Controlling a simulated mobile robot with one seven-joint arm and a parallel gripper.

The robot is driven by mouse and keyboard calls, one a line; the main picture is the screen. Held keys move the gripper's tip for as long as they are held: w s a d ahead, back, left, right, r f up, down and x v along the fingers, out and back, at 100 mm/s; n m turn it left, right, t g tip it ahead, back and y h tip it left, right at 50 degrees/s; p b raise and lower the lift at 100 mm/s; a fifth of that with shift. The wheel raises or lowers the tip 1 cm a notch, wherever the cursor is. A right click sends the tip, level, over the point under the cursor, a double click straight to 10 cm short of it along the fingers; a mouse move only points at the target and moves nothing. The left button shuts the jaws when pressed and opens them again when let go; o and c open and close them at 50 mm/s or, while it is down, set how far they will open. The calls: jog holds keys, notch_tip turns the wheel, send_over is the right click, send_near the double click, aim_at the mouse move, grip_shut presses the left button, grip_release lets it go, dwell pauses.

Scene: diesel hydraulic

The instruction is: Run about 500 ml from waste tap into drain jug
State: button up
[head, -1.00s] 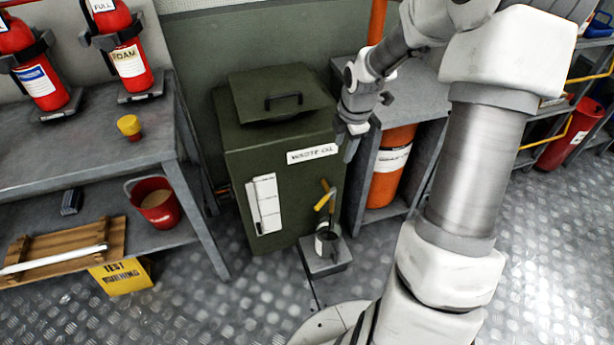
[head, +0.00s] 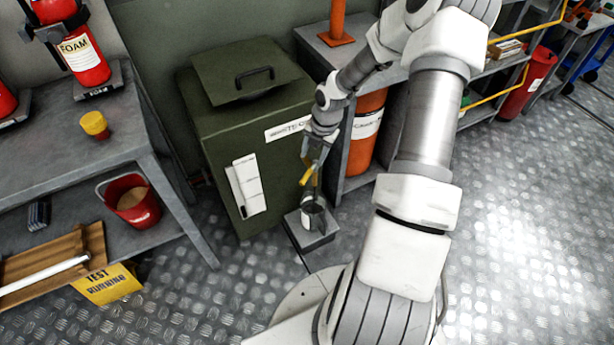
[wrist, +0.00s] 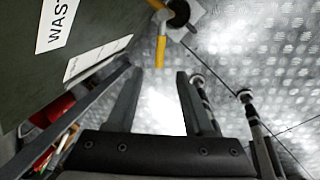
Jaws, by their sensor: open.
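The green waste oil tank (head: 217,150) stands left of my arm. Its tap has a yellow lever (head: 307,176), partly hidden by my gripper in the head view. In the wrist view the yellow lever (wrist: 160,50) hangs just beyond the fingertips, near the middle of the gap. The small drain jug (head: 313,217) stands upright below the tap on a grey stand (head: 312,240). Part of a dark round shape, perhaps the jug, shows at the top of the wrist view. My gripper (head: 313,165) is open and empty, pointing down close above the lever; its fingers also show in the wrist view (wrist: 157,88).
A grey bench (head: 165,185) with a yellow cup (head: 95,125) and a red bucket (head: 133,202) stands left of the tank. An orange drum (head: 364,132) sits under the right-hand shelf. The metal floor in front is open.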

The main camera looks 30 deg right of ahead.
aim_at(306, 176)
jog(key=f+b, duration=0.1)
jog(key=f, duration=0.2)
jog(key=w+f+b, duration=0.1)
jog(key=f, duration=0.2)
jog(key=a+f+b, duration=0.1)
jog(key=f, duration=0.2)
jog(key=shift+w+a+f, duration=0.1)
jog(key=shift+w+f, duration=0.2)
jog(key=shift+f, duration=0.05)
jog(key=shift+c, duration=0.2)
grip_shut()
dwell(0.7)
